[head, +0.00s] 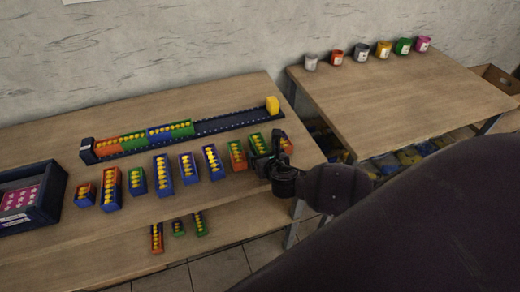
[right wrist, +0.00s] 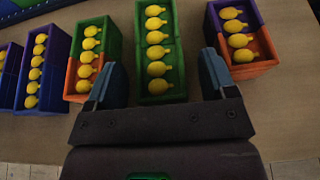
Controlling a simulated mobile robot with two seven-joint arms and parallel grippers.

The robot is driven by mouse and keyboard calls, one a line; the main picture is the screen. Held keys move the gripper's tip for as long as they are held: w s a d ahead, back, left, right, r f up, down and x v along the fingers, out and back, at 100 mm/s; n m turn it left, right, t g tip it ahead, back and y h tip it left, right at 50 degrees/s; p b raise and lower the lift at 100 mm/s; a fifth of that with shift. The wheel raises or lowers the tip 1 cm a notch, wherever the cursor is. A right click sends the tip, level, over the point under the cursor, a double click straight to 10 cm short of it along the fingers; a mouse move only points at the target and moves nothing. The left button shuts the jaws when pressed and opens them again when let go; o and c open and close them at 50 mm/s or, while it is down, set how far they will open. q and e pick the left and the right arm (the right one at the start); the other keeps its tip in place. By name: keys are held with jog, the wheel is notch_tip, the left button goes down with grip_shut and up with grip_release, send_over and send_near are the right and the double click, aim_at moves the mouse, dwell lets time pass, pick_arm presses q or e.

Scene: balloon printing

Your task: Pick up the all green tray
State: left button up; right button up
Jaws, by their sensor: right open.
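The all green tray (right wrist: 160,95) is a narrow green box holding a line of yellow balloon-shaped pieces. In the right wrist view it lies straight ahead, between my two fingers. In the head view the tray (head: 257,140) stands towards the right end of the table row, partly hidden by my right gripper (head: 264,162). My right gripper also shows in the right wrist view (right wrist: 161,68). It is open, with one finger on each side of the tray's near end, and nothing is held. Whether the fingers touch the tray I cannot tell. My left gripper is not in view.
Behind the row runs a long dark rail (head: 235,122) with coloured trays. Paint cups (head: 383,49) stand on the second table (head: 400,100).

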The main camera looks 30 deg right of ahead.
jog(key=shift+w+d+f, duration=0.15)
jog(key=shift+w+f, duration=0.15)
jog(key=shift+w, duration=0.3)
jog(key=shift+c, duration=0.2)
jog(key=c, duration=1)
jog(key=shift+r, duration=0.1)
notch_tip(320, 180, up, 19)
jog(key=p, duration=0.2)
jog(key=s+a+n+y, duration=0.1)
jog(key=a, duration=0.3)
jog(key=s+a+y+b, duration=0.1)
jog(key=s+a, duration=0.1)
jog(key=a, duration=0.2)
jog(key=s+a+n+y, duration=0.1)
jog(key=s+a, duration=0.1)
jog(key=a, duration=0.2)
jog(key=shift+f+n+t+b, duration=0.2)
jog(key=shift+n+t+b, duration=0.1)
jog(key=shift+b, duration=0.1)
